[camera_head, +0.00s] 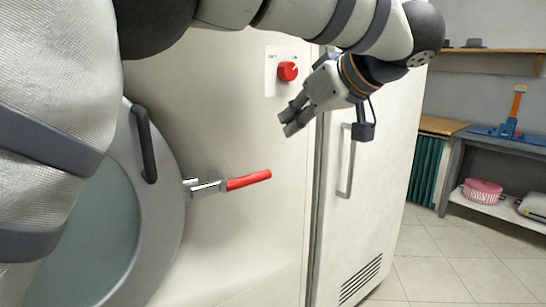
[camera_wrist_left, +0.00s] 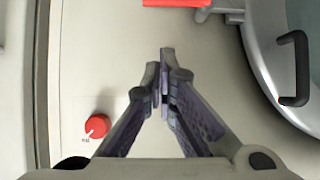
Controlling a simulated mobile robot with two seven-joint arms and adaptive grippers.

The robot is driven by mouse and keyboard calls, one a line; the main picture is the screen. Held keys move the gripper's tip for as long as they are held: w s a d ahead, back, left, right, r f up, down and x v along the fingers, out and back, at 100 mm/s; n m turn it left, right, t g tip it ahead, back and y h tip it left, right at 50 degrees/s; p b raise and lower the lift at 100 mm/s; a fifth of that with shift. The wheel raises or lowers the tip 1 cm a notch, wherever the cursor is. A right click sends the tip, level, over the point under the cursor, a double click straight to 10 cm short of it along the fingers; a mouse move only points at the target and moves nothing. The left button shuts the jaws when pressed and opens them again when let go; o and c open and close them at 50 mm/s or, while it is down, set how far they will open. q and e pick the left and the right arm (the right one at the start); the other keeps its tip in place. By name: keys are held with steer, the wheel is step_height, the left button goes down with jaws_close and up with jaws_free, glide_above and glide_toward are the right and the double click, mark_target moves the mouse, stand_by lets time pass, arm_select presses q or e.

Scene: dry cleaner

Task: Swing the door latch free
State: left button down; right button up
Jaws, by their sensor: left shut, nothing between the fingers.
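The door latch is a metal bar with a red handle (camera_head: 249,180) on the right rim of the round door (camera_head: 165,225). Its handle points right and slightly up in the head view. In the left wrist view the red handle (camera_wrist_left: 176,2) shows at the top edge, beyond the fingertips, with the metal part to its right. My left gripper (camera_head: 287,124) is shut and empty, above and to the right of the handle, apart from it. In the left wrist view its fingertips (camera_wrist_left: 162,75) meet over the pale panel. My right gripper is not in view.
A red knob (camera_head: 287,71) sits on the panel above the latch. A dark door handle (camera_head: 145,144) is on the round door. A tall cabinet with a vertical handle (camera_head: 346,165) stands to the right. A bench with a pink basket (camera_head: 483,191) is farther right.

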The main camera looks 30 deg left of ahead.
arm_select(q)
steer(key=d+f+x, duration=0.1)
steer(key=f+x, duration=0.1)
steer(key=x, duration=1.1)
steer(key=shift+s+f, duration=0.2)
steer(key=shift+s, duration=0.05)
steer(key=shift+d, duration=0.1)
